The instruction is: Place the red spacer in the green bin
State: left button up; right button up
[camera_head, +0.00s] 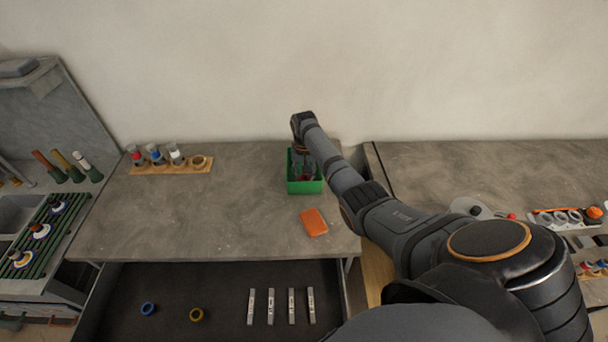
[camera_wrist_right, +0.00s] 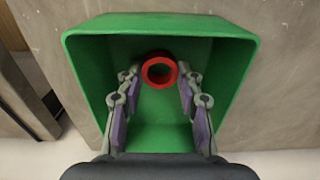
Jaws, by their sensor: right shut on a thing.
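The green bin (camera_head: 305,187) stands near the back right of the middle worktop. My right gripper (camera_head: 303,172) reaches down into it from above. In the right wrist view the bin (camera_wrist_right: 95,100) surrounds the fingers. The red spacer (camera_wrist_right: 159,70) is a ring, held between the tips of my right gripper (camera_wrist_right: 159,75) inside the bin's outline. I cannot tell whether the spacer touches the bin floor. In the head view the arm and gripper mostly hide the spacer. My left gripper is not in view.
An orange block (camera_head: 314,222) lies just in front of the bin. A wooden rack (camera_head: 172,167) stands at the back left. The open drawer (camera_head: 230,282) holds a blue ring (camera_head: 148,309), a yellow ring (camera_head: 196,314) and several pale strips. The middle worktop's centre is clear.

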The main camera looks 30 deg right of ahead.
aim_at(304, 177)
jog(key=o, duration=1)
notch_tip(304, 177, up, 12)
jog(key=shift+b, duration=0.4)
jog(key=shift+r, duration=0.1)
